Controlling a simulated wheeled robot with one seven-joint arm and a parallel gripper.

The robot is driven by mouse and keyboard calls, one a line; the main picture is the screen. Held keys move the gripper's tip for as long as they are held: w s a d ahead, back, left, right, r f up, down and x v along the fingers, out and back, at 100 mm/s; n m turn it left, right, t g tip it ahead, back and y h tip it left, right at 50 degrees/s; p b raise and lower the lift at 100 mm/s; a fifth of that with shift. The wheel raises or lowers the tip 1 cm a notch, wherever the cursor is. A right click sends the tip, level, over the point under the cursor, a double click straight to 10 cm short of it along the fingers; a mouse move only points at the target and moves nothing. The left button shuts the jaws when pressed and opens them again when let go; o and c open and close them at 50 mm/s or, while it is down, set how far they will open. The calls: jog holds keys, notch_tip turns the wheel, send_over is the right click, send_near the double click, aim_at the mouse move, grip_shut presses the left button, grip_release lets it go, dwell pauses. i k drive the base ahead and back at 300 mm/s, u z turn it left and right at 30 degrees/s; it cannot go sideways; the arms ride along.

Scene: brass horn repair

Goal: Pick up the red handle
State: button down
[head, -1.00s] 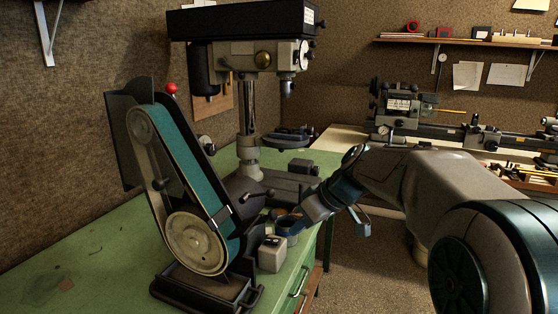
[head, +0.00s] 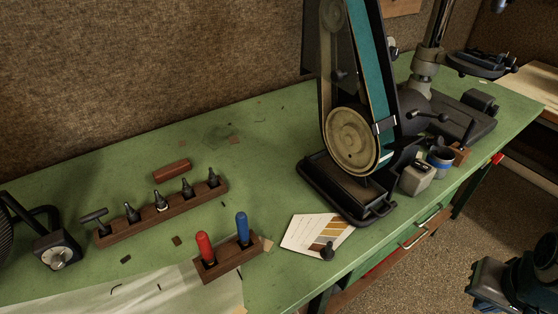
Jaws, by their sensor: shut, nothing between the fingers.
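The red handle (head: 205,248) stands upright in a small dark wooden block (head: 228,262) near the front of the green bench, in the lower left middle of the head view. A blue handle (head: 242,228) stands beside it in the same block. The lower ends of both handles are hidden in the block. My gripper (head: 488,284) shows partly at the lower right, dark and in shadow, beyond the bench's front edge and far to the right of the red handle. It is shut and empty; its fingertips are hard to make out.
A long wooden rack (head: 127,232) with several dark-tipped tools stands behind the block. A brown-red bar (head: 171,170) lies behind that. A card with colour patches (head: 303,232) lies to the right, before the belt sander (head: 350,140). A pale sheet (head: 150,296) lies in front.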

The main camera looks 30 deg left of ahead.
aim_at(201, 238)
jog(key=u, duration=2.45)
jog(key=k, duration=0.5)
jog(key=u, duration=1.15)
jog(key=i, duration=1)
jog(key=z, duration=1.3)
